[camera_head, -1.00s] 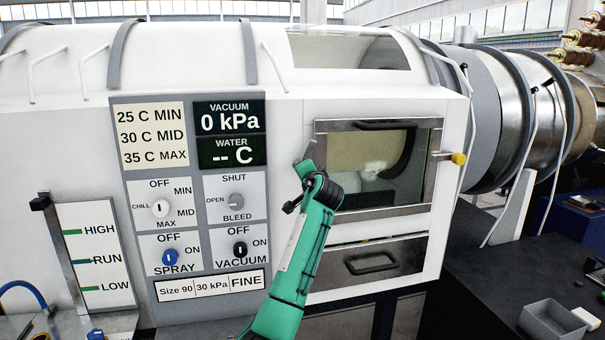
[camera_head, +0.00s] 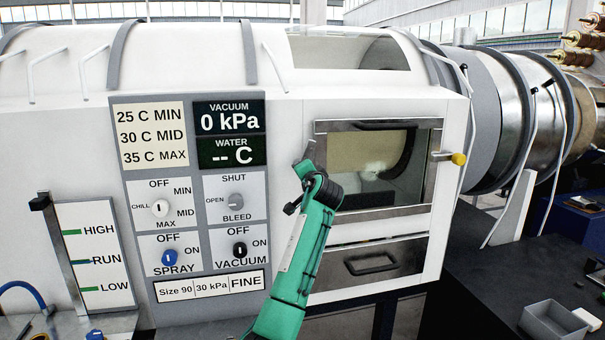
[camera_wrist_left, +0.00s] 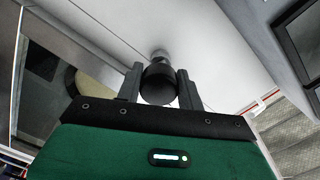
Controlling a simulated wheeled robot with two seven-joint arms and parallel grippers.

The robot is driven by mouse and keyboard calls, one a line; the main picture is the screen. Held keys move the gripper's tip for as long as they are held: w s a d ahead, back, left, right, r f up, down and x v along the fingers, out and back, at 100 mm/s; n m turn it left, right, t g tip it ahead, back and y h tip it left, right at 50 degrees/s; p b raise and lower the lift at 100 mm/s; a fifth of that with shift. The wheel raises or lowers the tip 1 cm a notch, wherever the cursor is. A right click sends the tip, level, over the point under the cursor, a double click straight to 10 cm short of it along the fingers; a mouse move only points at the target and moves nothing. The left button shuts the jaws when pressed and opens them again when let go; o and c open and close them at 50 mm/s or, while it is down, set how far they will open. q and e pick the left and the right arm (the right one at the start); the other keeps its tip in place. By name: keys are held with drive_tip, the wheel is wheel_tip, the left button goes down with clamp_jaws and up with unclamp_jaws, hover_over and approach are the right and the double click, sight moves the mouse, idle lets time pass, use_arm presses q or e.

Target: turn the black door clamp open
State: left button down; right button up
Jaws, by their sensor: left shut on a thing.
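In the left wrist view a round black clamp knob (camera_wrist_left: 159,84) on a short stem sits between the two fingers of my left gripper (camera_wrist_left: 158,78), against a white panel. The gripper is shut on it. In the head view my left gripper (camera_head: 307,156) is at the left edge of the steel-framed door (camera_head: 375,124), over the white housing. The knob is hidden there behind the gripper and wrist. The door lies flush in its frame, with a dark window. My right gripper is not in view.
A steel lever with a yellow knob (camera_head: 458,159) is at the door's right side. Below the door is a drawer with a dark handle (camera_head: 371,263). A control panel (camera_head: 190,190) with dials stands left of my arm. A grey tray (camera_head: 552,322) sits on the dark bench at right.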

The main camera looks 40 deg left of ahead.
use_arm(q)
drive_tip(key=c, duration=1)
unclamp_jaws()
drive_tip(key=shift+w+d+r, duration=0.1)
drive_tip(key=shift+w+r, duration=0.05)
drive_tip(key=shift+r, duration=0.25)
drive_tip(key=shift+o, duration=0.5)
drive_tip(key=shift+w+f, duration=0.1)
drive_tip(key=shift+f, duration=0.15)
drive_tip(key=shift+s+d+f, duration=0.1)
drive_tip(key=shift+s+d, duration=0.1)
drive_tip(key=shift+s, duration=0.1)
drive_tip(key=b+v, duration=0.3)
drive_tip(key=v, duration=1)
drive_tip(key=shift+d+b, duration=0.2)
drive_tip(key=shift+b, duration=0.2)
